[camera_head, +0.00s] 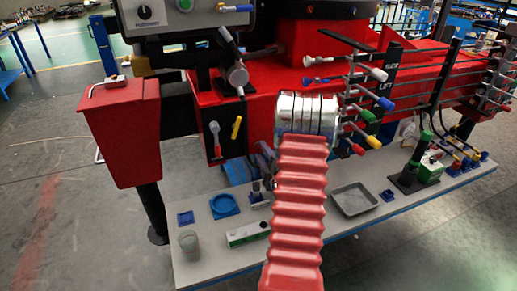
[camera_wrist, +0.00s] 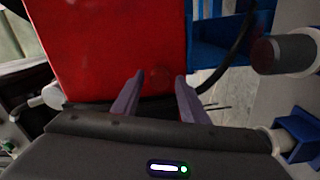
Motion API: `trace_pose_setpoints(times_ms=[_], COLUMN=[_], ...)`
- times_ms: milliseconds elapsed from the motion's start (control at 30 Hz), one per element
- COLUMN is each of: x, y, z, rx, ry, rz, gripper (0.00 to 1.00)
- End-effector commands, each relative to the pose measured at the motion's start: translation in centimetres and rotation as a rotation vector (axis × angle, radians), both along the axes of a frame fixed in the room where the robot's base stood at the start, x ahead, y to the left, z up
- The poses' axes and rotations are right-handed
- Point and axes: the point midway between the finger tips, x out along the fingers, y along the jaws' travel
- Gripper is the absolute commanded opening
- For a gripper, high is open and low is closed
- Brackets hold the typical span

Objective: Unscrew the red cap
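In the wrist view a faint rounded red shape, which looks like the red cap (camera_wrist: 157,78), shows against a red surface (camera_wrist: 95,45) of the same colour. My gripper (camera_wrist: 159,84) is open, with one grey-purple finger on each side of this shape. I cannot tell whether the fingers touch it or stand short of it. In the head view my red ribbed arm sleeve hides most of the gripper and the cap is not visible.
Coloured levers (camera_head: 372,103) stick out at the right. In the wrist view a dark-ended cylinder (camera_wrist: 285,53) and a black cable (camera_wrist: 236,55) are on the right.

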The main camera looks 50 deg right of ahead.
Motion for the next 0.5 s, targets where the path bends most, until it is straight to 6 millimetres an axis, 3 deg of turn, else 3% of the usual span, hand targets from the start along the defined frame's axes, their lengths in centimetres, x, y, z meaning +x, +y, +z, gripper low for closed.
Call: trace_pose_setpoints(times_ms=[500], x=[0.00], y=[0.00], z=[0.01], rx=[0.072], ry=[-0.043], rz=[0.000], gripper=[0.40])
